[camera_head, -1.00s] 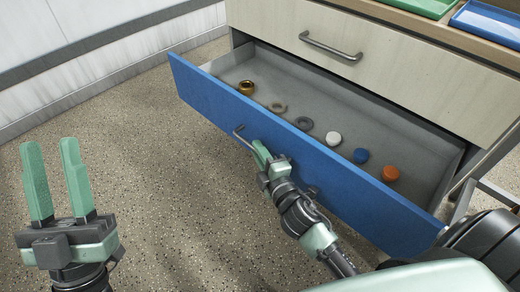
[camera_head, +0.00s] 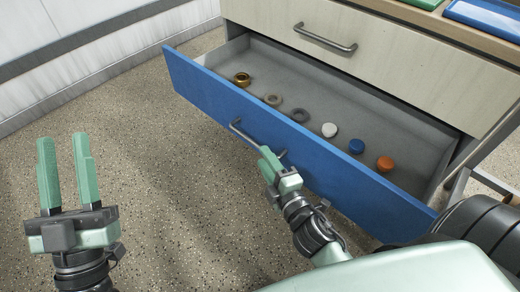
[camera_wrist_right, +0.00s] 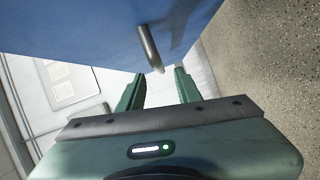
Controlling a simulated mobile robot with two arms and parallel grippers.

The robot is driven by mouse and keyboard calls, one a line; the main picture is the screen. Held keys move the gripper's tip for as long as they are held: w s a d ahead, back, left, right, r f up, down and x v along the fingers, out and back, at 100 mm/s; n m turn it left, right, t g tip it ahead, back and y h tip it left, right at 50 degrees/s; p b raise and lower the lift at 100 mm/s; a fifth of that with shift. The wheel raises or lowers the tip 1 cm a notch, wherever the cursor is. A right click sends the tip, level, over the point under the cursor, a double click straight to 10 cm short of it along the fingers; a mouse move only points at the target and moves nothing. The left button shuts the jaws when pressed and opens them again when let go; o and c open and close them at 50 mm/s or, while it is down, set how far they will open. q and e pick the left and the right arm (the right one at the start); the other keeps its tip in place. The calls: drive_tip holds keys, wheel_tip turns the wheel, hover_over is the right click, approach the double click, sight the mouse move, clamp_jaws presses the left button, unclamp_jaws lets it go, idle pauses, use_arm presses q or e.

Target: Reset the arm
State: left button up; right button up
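My left gripper (camera_head: 68,172) stands at the left of the head view, fingers pointing up, open and empty, over the floor. My right gripper (camera_head: 266,160) is just in front of the blue drawer front (camera_head: 325,170), below and beside its metal handle (camera_head: 252,136). In the right wrist view the right gripper (camera_wrist_right: 158,85) has its two fingers apart with nothing between them. The handle (camera_wrist_right: 150,48) shows beyond the fingertips there, apart from them.
Green and blue (camera_head: 485,18) trays lie on top. The speckled floor (camera_head: 150,130) at left is clear.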

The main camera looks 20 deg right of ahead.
drive_tip(key=shift+s, duration=0.4)
